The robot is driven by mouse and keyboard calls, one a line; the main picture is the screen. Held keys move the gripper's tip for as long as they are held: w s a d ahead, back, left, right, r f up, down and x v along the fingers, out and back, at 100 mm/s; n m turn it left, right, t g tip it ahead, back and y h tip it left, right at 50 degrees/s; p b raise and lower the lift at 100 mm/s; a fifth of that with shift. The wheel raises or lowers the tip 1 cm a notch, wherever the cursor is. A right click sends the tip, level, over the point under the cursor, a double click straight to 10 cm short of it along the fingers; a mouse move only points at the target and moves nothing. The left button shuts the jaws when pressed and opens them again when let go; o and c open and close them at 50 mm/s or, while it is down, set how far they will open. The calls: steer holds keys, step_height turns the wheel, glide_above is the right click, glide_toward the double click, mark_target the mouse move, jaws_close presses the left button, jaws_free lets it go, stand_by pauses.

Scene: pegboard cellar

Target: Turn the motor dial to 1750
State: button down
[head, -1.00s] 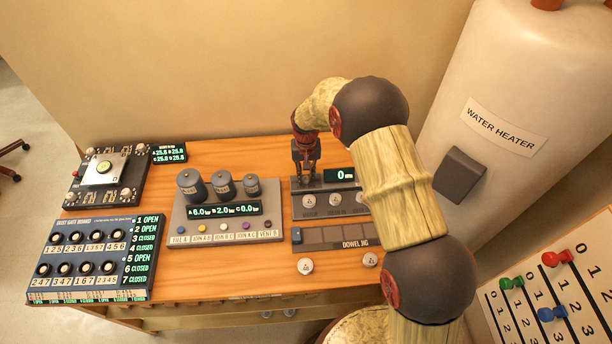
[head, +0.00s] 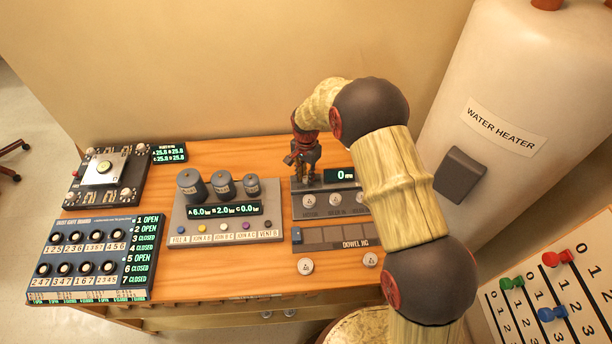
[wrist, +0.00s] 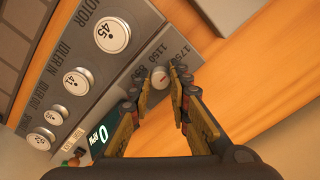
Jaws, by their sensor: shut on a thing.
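The motor dial (wrist: 160,77) is a small round knob with a pale face and a red mark, on a grey panel (wrist: 110,75) with the labels 850, 1150 and 1750 beside it. My gripper (wrist: 160,72) has its two fingers on either side of the dial and is shut on it. In the head view my gripper (head: 303,178) points down at the panel's left part and hides the dial. The panel's display (head: 342,175) reads 0; it also shows in the wrist view (wrist: 99,138). I cannot tell exactly which label the red mark faces.
Pulley-like knobs (wrist: 112,35) marked MOTOR and IDLER line the panel. A canister unit (head: 222,225) stands close to the left. The dowel jig (head: 335,238) lies in front. The water heater (head: 510,110) stands to the right. Bare wood lies behind the panel.

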mark_target(306, 178)
steer(key=shift+w+m, duration=0.1)
steer(key=shift+m, duration=0.2)
steer(key=c, duration=1.7)
jaws_free()
steer(key=shift+o, duration=0.3)
step_height(306, 178, up, 12)
